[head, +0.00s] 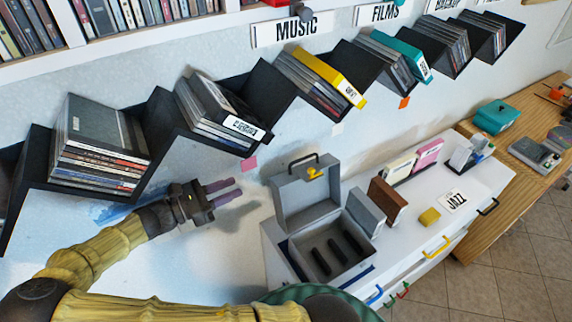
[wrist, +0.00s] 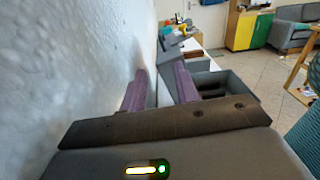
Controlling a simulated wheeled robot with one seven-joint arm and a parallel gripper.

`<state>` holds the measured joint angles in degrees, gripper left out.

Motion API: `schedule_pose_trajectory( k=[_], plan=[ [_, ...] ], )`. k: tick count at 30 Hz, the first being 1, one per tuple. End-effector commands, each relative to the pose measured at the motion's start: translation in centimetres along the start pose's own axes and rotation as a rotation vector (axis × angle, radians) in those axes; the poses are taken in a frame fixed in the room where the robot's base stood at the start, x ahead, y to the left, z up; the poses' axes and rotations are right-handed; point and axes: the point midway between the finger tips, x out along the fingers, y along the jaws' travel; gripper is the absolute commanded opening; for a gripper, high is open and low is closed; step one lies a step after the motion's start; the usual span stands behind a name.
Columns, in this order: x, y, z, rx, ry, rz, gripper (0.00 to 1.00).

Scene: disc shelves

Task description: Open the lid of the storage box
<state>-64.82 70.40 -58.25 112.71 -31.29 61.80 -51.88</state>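The grey storage box (head: 349,275) stands on the white cabinet with its lid (head: 306,202) raised upright at the back. The lid carries a dark handle (head: 303,159) and a yellow latch (head: 316,174). Dark bars show inside the box. My gripper (head: 236,189) is left of the lid, in front of the wall, apart from the box. Its two purple fingers are spread with nothing between them. In the wrist view the fingers (wrist: 160,85) point toward the box (wrist: 238,86), and the right finger hides part of it.
The white cabinet (head: 480,210) also bears a grey block (head: 366,212), a brown block (head: 387,203), a yellow sponge-like piece (head: 429,216) and a JAZZ card (head: 453,201). The zigzag black shelf (head: 155,125) with discs runs along the wall above my gripper. A wooden table (head: 515,150) stands at right.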

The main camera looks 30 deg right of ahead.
Motion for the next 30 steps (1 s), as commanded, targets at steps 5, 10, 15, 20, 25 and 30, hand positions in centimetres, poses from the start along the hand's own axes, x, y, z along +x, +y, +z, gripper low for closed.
schedule_pose_trajectory(
  k=[5,10,15,20,25,30],
  plan=[
    [2.4,-0.1,0.3,-0.002,-0.003,-0.005,0.31],
    [5.4,-0.1,0.4,-0.001,-0.003,-0.005,0.31],
    [8.5,-0.1,0.3,-0.003,-0.003,-0.004,0.31],
    [11.3,-0.2,0.3,-0.002,-0.003,-0.005,0.31],
    [14.2,-0.1,0.3,-0.002,-0.003,-0.004,0.31],
    [16.2,-0.1,0.2,-0.001,-0.001,-0.002,0.31]
  ],
)
